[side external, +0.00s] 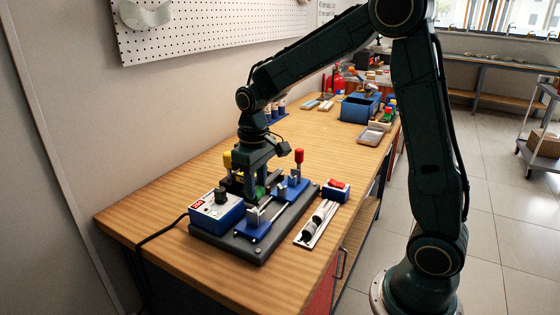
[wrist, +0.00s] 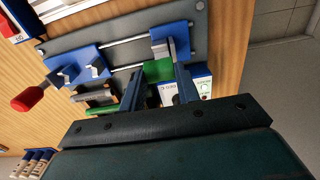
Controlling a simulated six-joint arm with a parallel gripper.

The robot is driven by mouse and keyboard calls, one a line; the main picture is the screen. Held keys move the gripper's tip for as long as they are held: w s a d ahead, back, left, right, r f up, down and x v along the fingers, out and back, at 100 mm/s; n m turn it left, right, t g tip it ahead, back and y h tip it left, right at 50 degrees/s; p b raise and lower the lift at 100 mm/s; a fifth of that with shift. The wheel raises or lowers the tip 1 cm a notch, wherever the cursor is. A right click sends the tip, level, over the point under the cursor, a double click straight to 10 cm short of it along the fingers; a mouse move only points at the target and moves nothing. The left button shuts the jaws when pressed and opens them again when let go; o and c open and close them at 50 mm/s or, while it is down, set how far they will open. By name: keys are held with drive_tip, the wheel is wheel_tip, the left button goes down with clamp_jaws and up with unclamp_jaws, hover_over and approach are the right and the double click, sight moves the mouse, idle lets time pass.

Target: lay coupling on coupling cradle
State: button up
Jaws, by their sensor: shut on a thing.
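My gripper (side external: 252,194) is low over the dark fixture on the bench, pointing down. In the wrist view its two fingers (wrist: 160,88) are closed on a green piece, which I take to be the coupling (wrist: 157,70). A bit of this green also shows in the side view (side external: 260,191). The fixture carries blue blocks with grey upright supports; the one with the paired supports (wrist: 80,66) looks like the coupling cradle, though I cannot be sure. The green piece appears apart from those supports. Its underside is hidden, so I cannot tell whether it touches anything.
The fixture base (side external: 238,246) has metal rails and a red-knobbed lever (side external: 299,156). A blue-and-white control box (side external: 217,212) stands at its left. A tray of fittings (side external: 316,225) and a red-topped switch box (side external: 335,191) lie at its right. A blue bin (side external: 358,108) is farther back.

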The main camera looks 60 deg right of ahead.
sight(257, 196)
drive_tip(key=shift+f, duration=1.85)
drive_tip(key=shift+f, duration=0.1)
drive_tip(key=o, duration=1)
wheel_tip(257, 196, up, 14)
drive_tip(key=shift+f, duration=0.1)
